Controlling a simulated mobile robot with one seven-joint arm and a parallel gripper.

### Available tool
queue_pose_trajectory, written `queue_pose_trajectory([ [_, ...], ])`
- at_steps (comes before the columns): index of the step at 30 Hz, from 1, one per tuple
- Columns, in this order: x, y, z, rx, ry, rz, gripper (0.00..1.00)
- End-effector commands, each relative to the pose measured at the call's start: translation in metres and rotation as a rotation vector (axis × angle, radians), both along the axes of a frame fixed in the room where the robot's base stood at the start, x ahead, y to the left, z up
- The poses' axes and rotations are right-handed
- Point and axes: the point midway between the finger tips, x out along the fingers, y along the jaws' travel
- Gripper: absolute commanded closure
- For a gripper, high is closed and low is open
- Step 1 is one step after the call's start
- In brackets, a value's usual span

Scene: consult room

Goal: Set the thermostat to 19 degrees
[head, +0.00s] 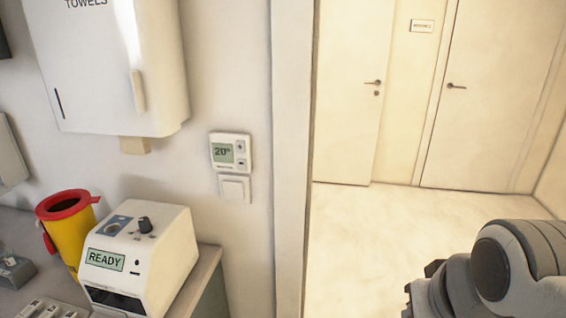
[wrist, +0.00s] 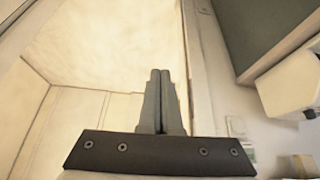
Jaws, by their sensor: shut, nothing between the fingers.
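The thermostat (head: 231,152) is a small white box on the wall, left of the door frame in the head view. Its greenish display (head: 222,153) reads 20°. Two small buttons sit to the right of the display, an upper one (head: 240,146) and a lower one (head: 241,162). My gripper (wrist: 160,73) is shut and empty in the wrist view, with its fingers side by side. My arm shows at the lower right of the head view, well apart from the thermostat. Small pale plates on the wall in the wrist view are too blurred to read.
A white switch (head: 235,189) sits just below the thermostat. A towel dispenser (head: 105,70) hangs at upper left. A white device (head: 150,250) reading READY and a yellow bin (head: 70,235) with red rim stand on the counter. Floor (head: 370,240) through the doorway is clear.

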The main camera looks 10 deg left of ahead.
Motion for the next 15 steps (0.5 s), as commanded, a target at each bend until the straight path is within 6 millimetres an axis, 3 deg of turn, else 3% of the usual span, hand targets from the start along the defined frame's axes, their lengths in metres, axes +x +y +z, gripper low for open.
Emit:
queue_pose_trajectory([
  [9,0.006,0.003,0.002,0.012,-0.010,-0.018,1.00],
  [11,0.016,0.007,0.004,0.030,-0.026,-0.045,1.00],
  [15,0.055,0.031,0.013,0.129,-0.096,-0.162,1.00],
])
